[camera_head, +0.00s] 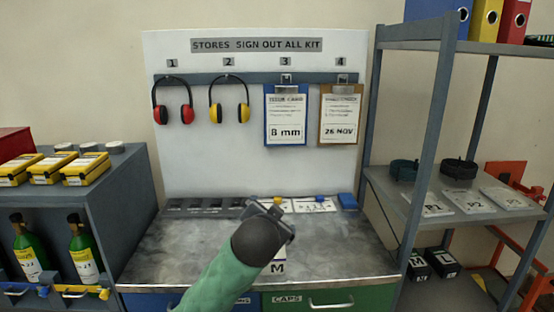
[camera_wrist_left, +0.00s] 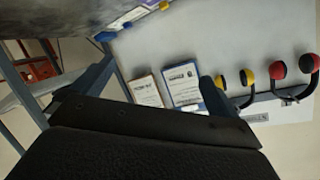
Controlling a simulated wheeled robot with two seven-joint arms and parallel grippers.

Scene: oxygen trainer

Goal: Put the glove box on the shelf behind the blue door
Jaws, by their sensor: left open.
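In the head view, two dark boxes labelled M (camera_head: 412,264) and L (camera_head: 441,262) sit on the low shelf at the right. A white label with M (camera_head: 278,267) shows at the bench's front, partly behind my arm; I cannot tell what it belongs to. A blue front (camera_head: 243,301) shows below the bench top, largely hidden by my arm; I see no clearly open door. My left gripper (camera_head: 274,209) is above the bench, its fingers mostly hidden by the wrist. In the left wrist view its jaws (camera_wrist_left: 152,95) are apart, with nothing visible between them. My right gripper is out of view.
The grey bench top (camera_head: 170,245) has free room left of my arm. The shelf rack (camera_head: 430,120) stands at the right. A cabinet (camera_head: 133,185) with green bottles (camera_head: 83,250) and yellow cases (camera_head: 86,169) stands at the left. A board (camera_head: 215,150) with ear defenders and clipboards is behind.

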